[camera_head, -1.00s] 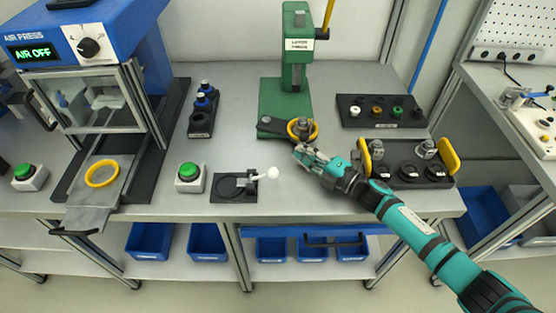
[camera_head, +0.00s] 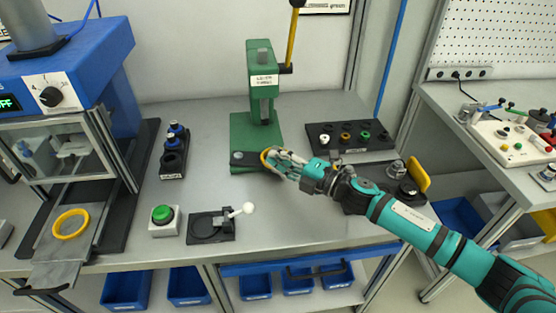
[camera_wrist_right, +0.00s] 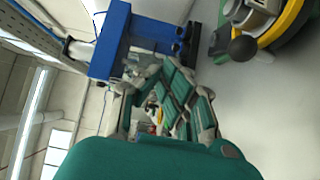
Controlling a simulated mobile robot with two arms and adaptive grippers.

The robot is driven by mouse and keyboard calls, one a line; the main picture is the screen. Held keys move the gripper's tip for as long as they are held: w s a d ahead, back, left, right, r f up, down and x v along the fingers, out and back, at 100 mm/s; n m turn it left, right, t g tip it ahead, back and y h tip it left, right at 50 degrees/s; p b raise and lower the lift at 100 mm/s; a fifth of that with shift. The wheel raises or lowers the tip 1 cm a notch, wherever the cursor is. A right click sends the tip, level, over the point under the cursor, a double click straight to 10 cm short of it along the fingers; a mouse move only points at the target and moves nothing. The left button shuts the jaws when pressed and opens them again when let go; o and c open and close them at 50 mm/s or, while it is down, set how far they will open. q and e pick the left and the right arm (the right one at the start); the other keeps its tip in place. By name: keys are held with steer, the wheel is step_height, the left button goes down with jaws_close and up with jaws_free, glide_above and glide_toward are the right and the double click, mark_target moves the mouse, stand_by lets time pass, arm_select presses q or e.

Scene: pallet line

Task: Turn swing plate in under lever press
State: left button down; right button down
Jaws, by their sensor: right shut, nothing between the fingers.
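The green lever press (camera_head: 262,85) stands at the back middle of the bench, with its yellow lever (camera_head: 292,40) pointing up. The dark swing plate (camera_head: 244,157) lies low at the front of the press base. Its outer end carries a yellow ring (camera_head: 264,156), at the front right of the base. My right gripper (camera_head: 272,157) is shut and empty, with its tips at the ring; I cannot tell whether they touch. It hides most of the ring and the part in it. In the right wrist view, the yellow ring (camera_wrist_right: 290,25) and a black knob (camera_wrist_right: 242,47) show at the top right.
A rack with coloured parts (camera_head: 350,140) stands right of the press, and a dark fixture (camera_head: 360,205) lies under my right arm. A toggle clamp plate (camera_head: 212,229), green button (camera_head: 163,215) and blue air press (camera_head: 75,75) stand left.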

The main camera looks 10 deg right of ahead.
steer(key=s+d+f+m+t+h+b, duration=0.1)
steer(key=s+d+f+m+h+b, duration=0.1)
steer(key=s, duration=0.4)
steer(key=s+d+f+m+t+h+b, duration=0.1)
steer(key=s+d+m+h+b, duration=0.1)
steer(key=s, duration=0.4)
steer(key=shift+d+f+m+h+b, duration=0.4)
steer(key=shift+m+h, duration=0.2)
steer(key=shift+h, duration=0.3)
steer(key=shift+w+a, duration=0.1)
steer(key=x, duration=0.3)
steer(key=p+x, duration=0.1)
steer(key=x, duration=0.5)
steer(key=shift+w+a+r, duration=0.15)
steer(key=shift+w+r, duration=0.05)
steer(key=shift+w, duration=0.25)
steer(key=shift+w+d+f+p, duration=0.1)
steer(key=shift+w+d+f, duration=0.1)
steer(key=shift+w, duration=0.45)
steer(key=shift+w+d+f+p, duration=0.15)
steer(key=shift+w, duration=0.45)
steer(key=shift+w+d+f+p, duration=0.1)
steer(key=shift+w+d+f, duration=0.1)
steer(key=shift+w, duration=0.45)
steer(key=shift+d, duration=0.1)
steer(key=shift+w+d, duration=0.2)
steer(key=shift+w, duration=0.05)
